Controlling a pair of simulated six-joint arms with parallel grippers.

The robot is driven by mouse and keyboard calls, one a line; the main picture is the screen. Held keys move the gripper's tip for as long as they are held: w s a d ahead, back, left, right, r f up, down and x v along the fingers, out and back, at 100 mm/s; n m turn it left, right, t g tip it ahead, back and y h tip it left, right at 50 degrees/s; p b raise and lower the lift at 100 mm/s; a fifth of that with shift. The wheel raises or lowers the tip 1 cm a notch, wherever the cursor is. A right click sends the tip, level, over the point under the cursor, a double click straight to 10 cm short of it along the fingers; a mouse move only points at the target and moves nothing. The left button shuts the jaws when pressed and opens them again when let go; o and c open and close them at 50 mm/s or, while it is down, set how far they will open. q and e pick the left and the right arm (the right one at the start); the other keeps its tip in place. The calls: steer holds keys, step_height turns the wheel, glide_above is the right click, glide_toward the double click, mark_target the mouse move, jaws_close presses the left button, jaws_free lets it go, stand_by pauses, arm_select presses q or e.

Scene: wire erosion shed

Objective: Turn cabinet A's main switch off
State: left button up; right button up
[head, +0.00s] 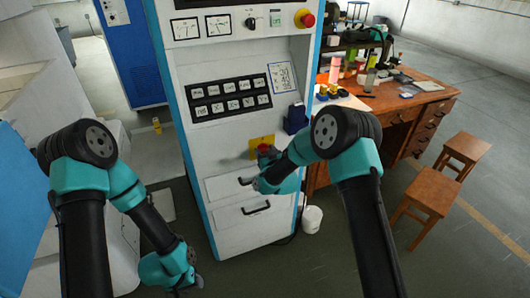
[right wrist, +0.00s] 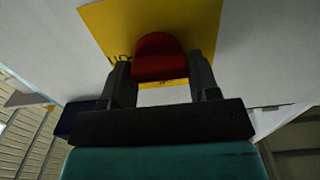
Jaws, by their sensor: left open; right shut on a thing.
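Cabinet A (head: 228,150) is the tall white cabinet with blue edges in the middle of the head view. Its main switch is a red knob (head: 263,148) on a yellow plate (head: 262,140) low on the front. In the right wrist view the red knob (right wrist: 160,56) sits between the two dark fingers, in front of the yellow plate (right wrist: 112,22). My right gripper (head: 257,182) is at the switch, shut on the knob. The knob's exact angle is hard to tell. My left gripper (head: 182,292) is open and empty, low at the left, away from the cabinet front.
Two drawers with black handles (head: 256,208) lie below the switch. A dark blue box (head: 296,118) is on the cabinet's right side. A wooden desk (head: 425,95) with bottles and tools stands at the right, with two stools (head: 432,190). A white bucket (head: 312,219) is on the floor.

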steer(key=shift+n, duration=0.3)
steer(key=n, duration=0.3)
steer(key=shift+a, duration=0.1)
steer(key=n, duration=0.5)
steer(key=shift+a, duration=0.1)
steer(key=n, duration=0.4)
steer(key=shift+s+f+n, duration=0.1)
steer(key=shift+f+n, duration=0.05)
steer(key=shift+n, duration=0.15)
steer(key=n, duration=0.4)
steer(key=shift+f+n, duration=0.1)
steer(key=shift+n, duration=0.2)
steer(key=o, duration=0.9)
